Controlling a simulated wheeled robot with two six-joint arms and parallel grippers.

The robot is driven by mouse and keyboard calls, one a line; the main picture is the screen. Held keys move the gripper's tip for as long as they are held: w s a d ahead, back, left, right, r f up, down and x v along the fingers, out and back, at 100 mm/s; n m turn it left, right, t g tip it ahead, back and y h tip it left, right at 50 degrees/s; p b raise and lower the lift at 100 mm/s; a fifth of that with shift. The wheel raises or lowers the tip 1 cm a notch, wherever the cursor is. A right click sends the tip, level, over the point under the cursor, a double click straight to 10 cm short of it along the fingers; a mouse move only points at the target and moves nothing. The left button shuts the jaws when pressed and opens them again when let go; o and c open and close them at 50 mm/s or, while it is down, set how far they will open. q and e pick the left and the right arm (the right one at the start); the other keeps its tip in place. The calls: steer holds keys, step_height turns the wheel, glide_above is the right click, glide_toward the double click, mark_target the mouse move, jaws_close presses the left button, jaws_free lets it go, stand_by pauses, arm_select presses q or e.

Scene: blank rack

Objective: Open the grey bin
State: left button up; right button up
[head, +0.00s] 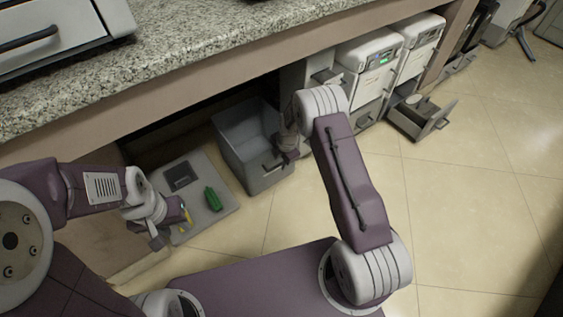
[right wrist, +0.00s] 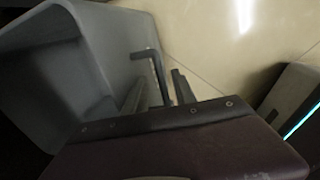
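The grey bin (head: 229,155) is a deep open-topped drawer under the counter, pulled out with its empty-looking inside showing. It also shows at the left of the right wrist view (right wrist: 105,50). Its dark handle (head: 272,166) is on the front face and shows as a bent bar in the right wrist view (right wrist: 156,68). My right gripper (head: 287,156) is at the bin's front; in the right wrist view its fingers (right wrist: 160,88) stand apart on either side of the handle, with small gaps visible. My left gripper (head: 172,228) is away from the bin, over a tray's edge; its fingertips are unclear.
A light grey tray (head: 225,190) left of the bin holds a green item (head: 213,199) and a dark square recess. White-fronted units (head: 369,62) stand to the right, with a small open drawer (head: 418,125). The granite counter (head: 180,45) overhangs. Tiled floor at the right is clear.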

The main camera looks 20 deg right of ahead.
jaws_close()
stand_by(1.3)
